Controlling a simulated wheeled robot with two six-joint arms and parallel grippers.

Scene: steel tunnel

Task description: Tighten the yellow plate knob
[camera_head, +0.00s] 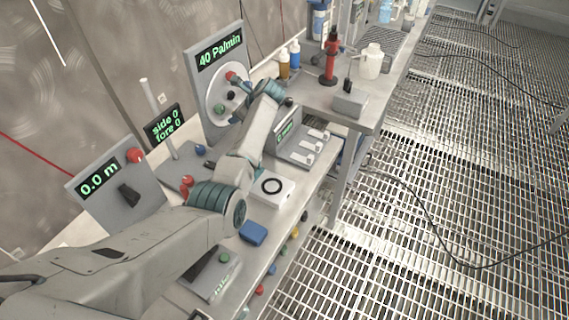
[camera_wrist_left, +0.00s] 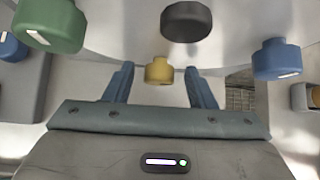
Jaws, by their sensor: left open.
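The yellow plate knob (camera_wrist_left: 158,70) shows in the left wrist view, between the two fingertips of my left gripper (camera_wrist_left: 160,76). Gaps show on both sides of it, so the fingers are open and not touching it. I cannot tell how deep it sits between them. A black knob (camera_wrist_left: 187,21), a green knob (camera_wrist_left: 53,24) and a blue knob (camera_wrist_left: 276,60) surround it. In the head view, my left arm reaches to the round white plate (camera_head: 213,101) on the panel reading 40 Pa/min (camera_head: 219,52). The yellow knob is hidden there behind my arm. My right gripper is not in view.
A panel reading 0.0 m (camera_head: 98,187), a white box with a black ring (camera_head: 271,187) and a grey console with switches (camera_head: 303,150) stand around my arm. A red bottle-like tool (camera_head: 331,58) and a white jug (camera_head: 371,62) are farther back. The grated floor at right is mostly clear.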

